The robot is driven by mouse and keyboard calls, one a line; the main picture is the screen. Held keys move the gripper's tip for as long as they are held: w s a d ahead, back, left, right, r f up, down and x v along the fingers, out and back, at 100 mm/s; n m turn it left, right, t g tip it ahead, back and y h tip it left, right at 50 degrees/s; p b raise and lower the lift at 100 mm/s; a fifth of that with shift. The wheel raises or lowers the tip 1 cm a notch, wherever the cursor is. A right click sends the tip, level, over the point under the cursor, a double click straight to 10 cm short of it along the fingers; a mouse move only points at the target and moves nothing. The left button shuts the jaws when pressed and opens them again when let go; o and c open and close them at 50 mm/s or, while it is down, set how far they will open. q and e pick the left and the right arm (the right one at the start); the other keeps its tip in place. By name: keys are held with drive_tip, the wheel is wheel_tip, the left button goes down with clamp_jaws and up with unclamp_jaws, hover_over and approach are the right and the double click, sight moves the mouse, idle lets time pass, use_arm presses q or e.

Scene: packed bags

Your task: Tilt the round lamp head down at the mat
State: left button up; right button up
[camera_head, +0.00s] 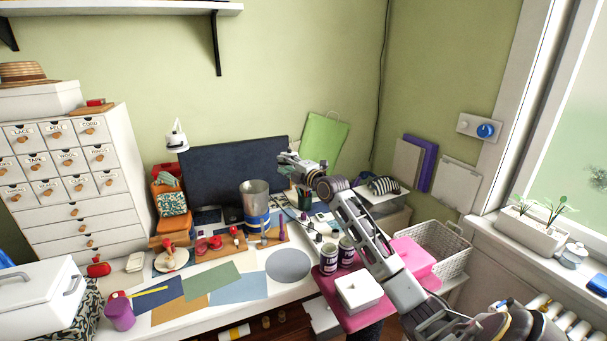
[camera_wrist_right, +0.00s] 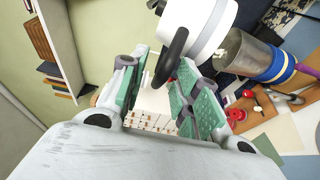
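The lamp head (camera_head: 177,141) is white and round, at the left end of the dark board in the head view. In the right wrist view the white lamp head (camera_wrist_right: 200,25) is large, with a black curved handle (camera_wrist_right: 171,57) showing between and beyond my fingers. My right gripper (camera_head: 284,158) is right of the lamp head in the head view. Its green-padded fingers (camera_wrist_right: 158,95) are apart, with nothing seen held between them. Several flat sheets lie on the table, including a grey oval one (camera_head: 288,265); I cannot tell which is the mat. My left gripper is not in view.
A metal can with a blue band (camera_head: 255,205) stands near the table's middle, also close in the right wrist view (camera_wrist_right: 250,52). A dark board (camera_head: 228,172) stands behind. Two jars (camera_head: 329,257) and a white box (camera_head: 358,292) stand below my right arm. A drawer cabinet (camera_head: 75,180) is left.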

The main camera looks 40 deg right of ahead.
drive_tip(key=s, duration=1.1)
drive_tip(key=shift+d, duration=0.25)
idle(0.5)
drive_tip(key=shift+s+r, duration=0.1)
idle(0.4)
